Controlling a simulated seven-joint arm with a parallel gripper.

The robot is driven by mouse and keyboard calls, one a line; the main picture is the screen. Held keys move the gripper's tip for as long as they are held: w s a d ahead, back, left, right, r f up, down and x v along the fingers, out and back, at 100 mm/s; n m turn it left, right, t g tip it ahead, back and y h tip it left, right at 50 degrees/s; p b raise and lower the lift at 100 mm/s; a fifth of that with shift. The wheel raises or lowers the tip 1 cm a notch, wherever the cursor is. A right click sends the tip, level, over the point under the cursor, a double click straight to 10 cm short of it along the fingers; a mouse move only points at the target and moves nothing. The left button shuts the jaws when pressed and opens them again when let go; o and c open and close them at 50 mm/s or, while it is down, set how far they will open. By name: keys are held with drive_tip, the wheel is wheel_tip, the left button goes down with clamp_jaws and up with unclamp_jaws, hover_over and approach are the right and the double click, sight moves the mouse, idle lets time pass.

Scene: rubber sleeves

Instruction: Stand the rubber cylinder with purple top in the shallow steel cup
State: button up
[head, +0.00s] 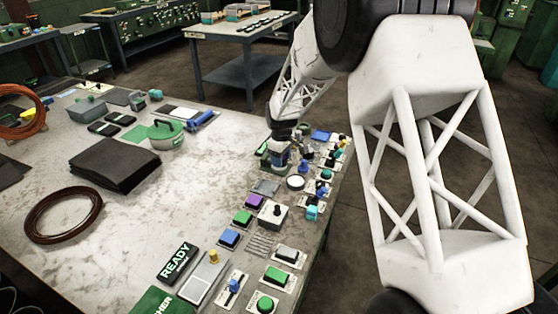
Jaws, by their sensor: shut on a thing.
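My gripper (280,163) points down over the crowded right part of the table. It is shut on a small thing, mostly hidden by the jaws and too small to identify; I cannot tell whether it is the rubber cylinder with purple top. No purple-topped cylinder can be made out elsewhere. A round pale dish with a dark rim (296,182), possibly the shallow steel cup, sits just right of and nearer than my gripper. A purple-topped block (255,201) lies nearer, to the left; it looks square rather than cylindrical.
A green round pot (166,134), black sheets (115,164) and a brown coil (64,215) lie left. The table's middle (165,205) is clear.

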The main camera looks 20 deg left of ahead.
drive_tip(key=shift+w+a+f, duration=0.1)
drive_tip(key=shift+w+a, duration=0.45)
drive_tip(key=shift+w, duration=0.25)
drive_tip(key=shift+w+a+f, duration=0.1)
drive_tip(key=shift+w+a, duration=0.45)
drive_tip(key=shift+w, duration=0.2)
drive_tip(key=shift+f, duration=0.1)
drive_tip(key=shift+f, duration=1.65)
drive_tip(key=shift+f, duration=0.1)
drive_tip(key=o, duration=0.9)
drive_tip(key=shift+o, duration=0.2)
wheel_tip(320, 180, up, 12)
